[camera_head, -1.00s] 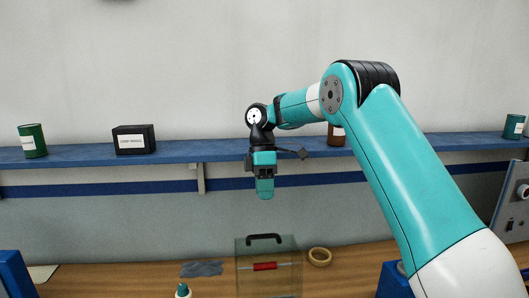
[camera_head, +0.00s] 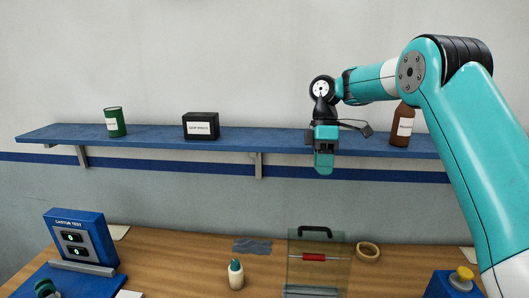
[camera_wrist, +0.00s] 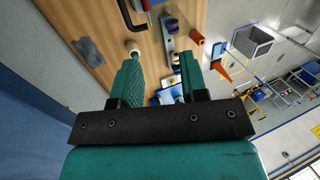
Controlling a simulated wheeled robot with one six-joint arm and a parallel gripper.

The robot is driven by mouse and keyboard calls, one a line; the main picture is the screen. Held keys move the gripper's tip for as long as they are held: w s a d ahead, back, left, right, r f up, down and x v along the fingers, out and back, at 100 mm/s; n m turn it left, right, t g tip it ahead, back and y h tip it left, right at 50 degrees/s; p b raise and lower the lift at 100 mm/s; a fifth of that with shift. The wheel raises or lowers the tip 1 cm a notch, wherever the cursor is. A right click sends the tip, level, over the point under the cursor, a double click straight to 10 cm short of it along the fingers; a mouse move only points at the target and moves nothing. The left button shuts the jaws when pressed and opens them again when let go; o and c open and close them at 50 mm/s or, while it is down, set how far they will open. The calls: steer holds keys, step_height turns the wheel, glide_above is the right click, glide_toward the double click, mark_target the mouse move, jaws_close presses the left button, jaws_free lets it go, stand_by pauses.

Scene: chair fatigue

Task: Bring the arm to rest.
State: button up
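My gripper (camera_head: 324,165) hangs pointing down at the end of my raised, bent teal arm in the head view, in front of the blue shelf and high above the wooden bench. In the wrist view its two green fingers (camera_wrist: 158,68) stand apart with a gap between them. No held object shows between them. Things seen through the gap lie far below.
The blue shelf (camera_head: 160,139) holds a green can (camera_head: 115,122), a black box (camera_head: 201,126) and a brown bottle (camera_head: 402,125). Below, the bench (camera_head: 190,258) carries a blue tester (camera_head: 82,240), a glue bottle (camera_head: 235,274), a clear case (camera_head: 315,270) and a tape ring (camera_head: 368,251).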

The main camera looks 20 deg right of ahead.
steer(key=s+a+f+m+t+y+b, duration=0.1)
steer(key=s+a+f+m+b, duration=0.1)
steer(key=s+a+f+b, duration=0.35)
steer(key=s+a+f+m+t+y+b, duration=0.1)
steer(key=s+a+f+m+b, duration=0.1)
steer(key=s+a+b, duration=0.75)
steer(key=s+f+m+b, duration=0.1)
steer(key=s+f+b, duration=0.1)
steer(key=s+f, duration=0.3)
steer(key=s+f+m+t+b, duration=0.1)
steer(key=s+f, duration=0.4)
steer(key=s, duration=0.6)
steer(key=shift+s+a+f+m+t+y+b, duration=0.2)
steer(key=shift+a+m+t+y+b, duration=0.15)
steer(key=shift+b, duration=0.4)
